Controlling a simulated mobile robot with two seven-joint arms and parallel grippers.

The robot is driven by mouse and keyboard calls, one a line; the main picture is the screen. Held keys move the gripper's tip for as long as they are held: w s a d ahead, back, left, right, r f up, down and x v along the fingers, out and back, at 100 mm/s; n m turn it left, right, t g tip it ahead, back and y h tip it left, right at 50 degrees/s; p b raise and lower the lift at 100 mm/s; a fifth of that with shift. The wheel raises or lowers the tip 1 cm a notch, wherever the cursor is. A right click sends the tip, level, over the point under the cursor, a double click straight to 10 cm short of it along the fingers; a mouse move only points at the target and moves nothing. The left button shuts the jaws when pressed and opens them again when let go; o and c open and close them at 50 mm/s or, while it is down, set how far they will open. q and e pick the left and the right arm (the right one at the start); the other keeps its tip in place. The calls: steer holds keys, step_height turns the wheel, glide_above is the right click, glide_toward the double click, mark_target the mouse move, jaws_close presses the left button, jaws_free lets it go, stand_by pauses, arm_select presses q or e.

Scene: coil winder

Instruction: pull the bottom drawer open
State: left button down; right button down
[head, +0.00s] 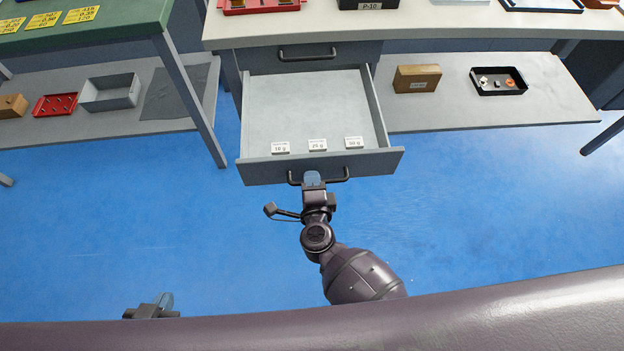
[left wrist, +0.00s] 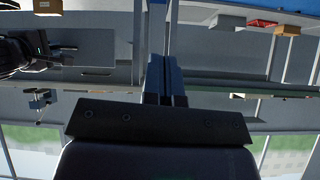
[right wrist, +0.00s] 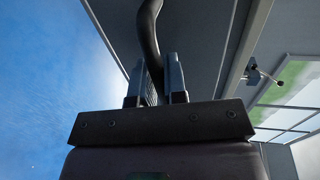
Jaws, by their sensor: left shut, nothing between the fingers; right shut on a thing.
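The bottom drawer (head: 300,105) stands pulled out below a shut upper drawer (head: 345,55). Its grey front carries a black bar handle (head: 340,175). My right gripper (head: 313,180) is shut on the middle of this handle. In the right wrist view the handle (right wrist: 150,40) runs between the two fingers (right wrist: 160,85). My left gripper (head: 155,303) is low at the bottom left of the head view, away from the drawer. In the left wrist view its fingers (left wrist: 166,85) are together with nothing between them.
Three white labels (head: 318,145) lie inside the drawer near its front. A lower shelf (head: 460,110) holds a wooden block (head: 417,78) and a black tray (head: 499,90). A green-topped bench (head: 120,25) stands at left. The blue floor before the drawer is clear.

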steer(key=c, duration=1.2)
jaws_free()
steer(key=shift+a, duration=0.1)
steer(key=shift+s, duration=0.1)
steer(key=shift+p+v, duration=0.85)
steer(key=shift+v, duration=4.5)
